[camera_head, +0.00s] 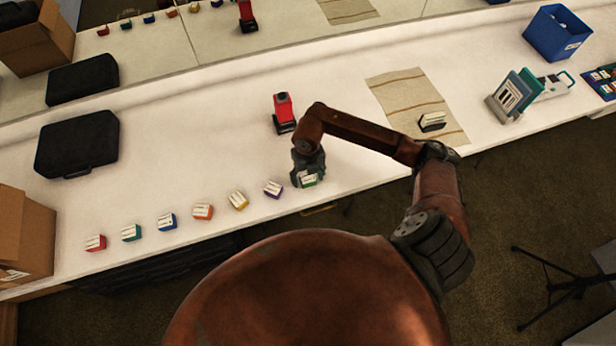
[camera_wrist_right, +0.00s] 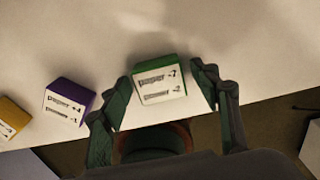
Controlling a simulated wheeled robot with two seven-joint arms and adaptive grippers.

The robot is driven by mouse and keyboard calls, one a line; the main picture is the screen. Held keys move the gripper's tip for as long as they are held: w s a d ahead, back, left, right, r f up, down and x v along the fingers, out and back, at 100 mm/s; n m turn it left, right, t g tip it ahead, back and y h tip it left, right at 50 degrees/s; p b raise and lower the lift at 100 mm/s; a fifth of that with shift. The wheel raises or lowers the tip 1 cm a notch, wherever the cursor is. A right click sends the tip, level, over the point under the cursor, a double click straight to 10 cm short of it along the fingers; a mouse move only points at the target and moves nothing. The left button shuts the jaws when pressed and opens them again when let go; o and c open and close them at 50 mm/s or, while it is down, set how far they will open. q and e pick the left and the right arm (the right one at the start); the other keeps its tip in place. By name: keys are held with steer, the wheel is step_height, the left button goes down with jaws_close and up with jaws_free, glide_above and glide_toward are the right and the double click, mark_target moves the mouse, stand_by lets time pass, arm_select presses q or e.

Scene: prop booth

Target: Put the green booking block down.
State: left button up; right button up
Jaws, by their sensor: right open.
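The green booking block (camera_head: 309,181) has a white printed label and rests on the white counter near its front edge, at the right end of a row of blocks. In the right wrist view the green block (camera_wrist_right: 160,90) sits between the two fingers of my right gripper (camera_wrist_right: 163,84). The fingers are open, with a gap on each side of the block. In the head view my right gripper (camera_head: 306,176) reaches down over the block and hides part of it. My left gripper is not in view.
Left of it stand a purple block (camera_head: 273,189), a yellow block (camera_head: 238,201) and several more. A red-and-black device (camera_head: 284,112) stands behind. A striped cloth (camera_head: 400,90) lies to the right, a black case (camera_head: 78,143) to the left.

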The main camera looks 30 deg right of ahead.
mark_target(308, 178)
steer(key=shift+r, duration=0.5)
step_height(308, 178, up, 11)
steer(key=shift+r+p, duration=0.15)
steer(key=shift+p, duration=0.15)
steer(key=shift+s, duration=0.1)
stand_by(0.4)
